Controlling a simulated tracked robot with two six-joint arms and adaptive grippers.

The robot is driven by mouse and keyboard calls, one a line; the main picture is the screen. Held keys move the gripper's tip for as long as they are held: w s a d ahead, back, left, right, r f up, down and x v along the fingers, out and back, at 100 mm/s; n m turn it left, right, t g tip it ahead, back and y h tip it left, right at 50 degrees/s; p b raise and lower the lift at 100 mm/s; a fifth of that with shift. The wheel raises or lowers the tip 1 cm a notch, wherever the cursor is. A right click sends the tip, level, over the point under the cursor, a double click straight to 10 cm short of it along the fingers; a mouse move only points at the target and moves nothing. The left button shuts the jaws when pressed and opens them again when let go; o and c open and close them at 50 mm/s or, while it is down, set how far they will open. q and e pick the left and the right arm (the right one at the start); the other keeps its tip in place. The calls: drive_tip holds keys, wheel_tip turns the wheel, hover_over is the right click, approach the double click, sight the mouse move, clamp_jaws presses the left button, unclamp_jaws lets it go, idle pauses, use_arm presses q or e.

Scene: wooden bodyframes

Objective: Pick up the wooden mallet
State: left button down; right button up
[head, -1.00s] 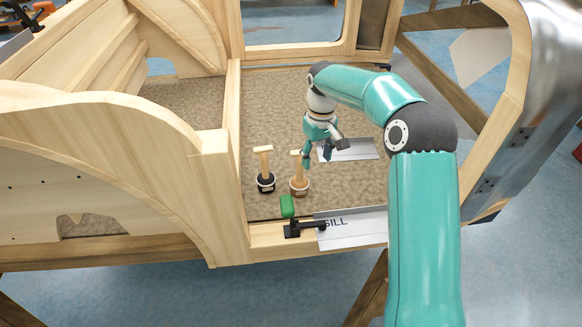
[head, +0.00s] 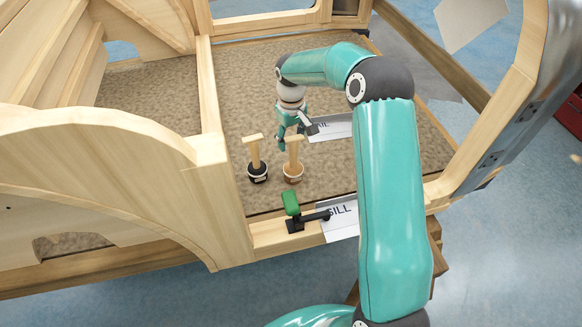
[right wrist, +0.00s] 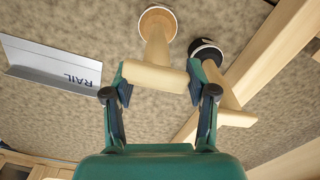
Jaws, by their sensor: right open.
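Two similar wooden mallets stand head up in the head view, each with its foot in a small pot. One mallet (head: 293,150) is in a brown pot (head: 293,174); the other (head: 254,148) is in a black pot (head: 258,174) to its left. My right gripper (head: 294,138) is open and empty, pointing down close to the brown-pot mallet's head. In the right wrist view, that mallet's head (right wrist: 155,78) shows between the open fingertips (right wrist: 158,84). I cannot tell whether they are level with it. The black-pot mallet (right wrist: 228,108) is beside the right finger. My left gripper is out of view.
A metal plate marked RAIL (right wrist: 50,66) lies on the speckled floor beside the mallets. A SILL plate (head: 339,222) and a green-handled clamp (head: 292,206) sit on the front sill.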

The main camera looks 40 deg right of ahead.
sight(292, 155)
drive_tip(key=shift+s+d+f+p, duration=0.1)
drive_tip(key=shift+f+p, duration=0.25)
drive_tip(key=shift+f, duration=1.4)
drive_tip(key=shift+s+f+p, duration=0.1)
drive_tip(key=shift+f+p, duration=0.2)
drive_tip(key=shift+f, duration=1.4)
clamp_jaws()
